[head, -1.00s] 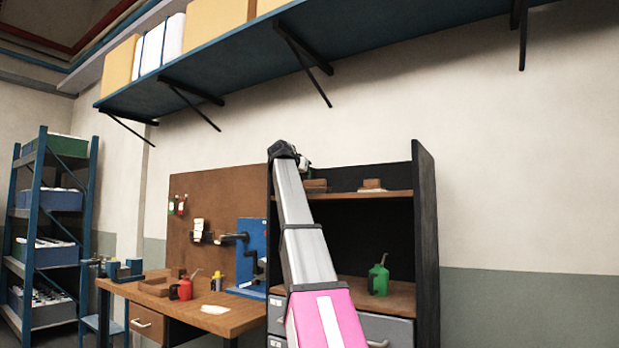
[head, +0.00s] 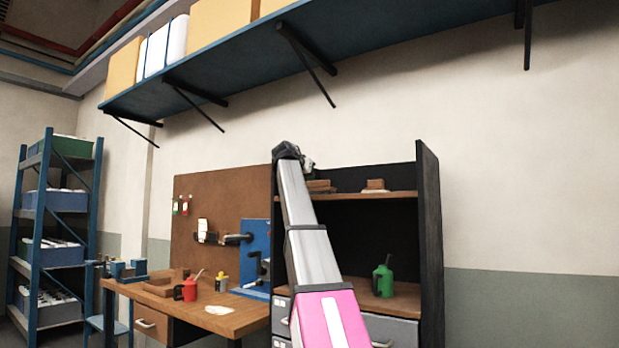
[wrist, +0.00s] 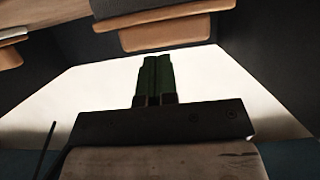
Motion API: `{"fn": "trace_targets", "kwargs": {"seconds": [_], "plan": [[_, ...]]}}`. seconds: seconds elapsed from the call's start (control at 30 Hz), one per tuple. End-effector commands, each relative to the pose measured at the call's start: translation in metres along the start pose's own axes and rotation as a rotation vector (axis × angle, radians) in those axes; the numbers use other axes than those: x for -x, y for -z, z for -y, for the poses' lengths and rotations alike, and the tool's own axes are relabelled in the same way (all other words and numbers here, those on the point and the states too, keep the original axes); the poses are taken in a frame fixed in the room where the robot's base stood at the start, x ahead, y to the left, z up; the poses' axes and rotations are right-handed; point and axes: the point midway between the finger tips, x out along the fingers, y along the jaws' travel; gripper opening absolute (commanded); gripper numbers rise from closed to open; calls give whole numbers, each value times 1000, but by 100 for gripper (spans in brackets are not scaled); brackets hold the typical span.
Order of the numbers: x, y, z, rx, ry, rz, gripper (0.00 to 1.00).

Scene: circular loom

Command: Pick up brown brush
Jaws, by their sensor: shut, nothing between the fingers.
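Two small brown items sit on the upper shelf of the black cabinet in the head view: a flat one (head: 320,186) just right of my gripper and a brown-topped, pale-bottomed one (head: 374,185) farther right. Either may be the brown brush; they are too small to tell. My gripper (head: 307,163) is at the far end of my raised arm, at about shelf height, partly hidden by the wrist. In the wrist view my gripper (wrist: 153,60) has its dark green fingers together and empty. A brown block-like piece (wrist: 165,33) shows beyond the fingertips, apart from them.
The cabinet's upper shelf (head: 405,195) and dark side panel (head: 429,240) bound the space. A green oil can (head: 383,278) stands below. A red can (head: 187,291) stands on the workbench (head: 235,320) at left. A long blue wall shelf (head: 250,70) hangs above.

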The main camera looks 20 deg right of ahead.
Motion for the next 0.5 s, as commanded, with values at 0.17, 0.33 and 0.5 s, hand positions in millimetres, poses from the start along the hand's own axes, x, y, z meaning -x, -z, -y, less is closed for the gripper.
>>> {"fn": "trace_targets", "kwargs": {"seconds": [0.17,0.33,0.5], "plan": [[0,0,0,0,0,0,0],[2,7,1,0,0,0,0],[3,15,0,0,0,0,0]]}}
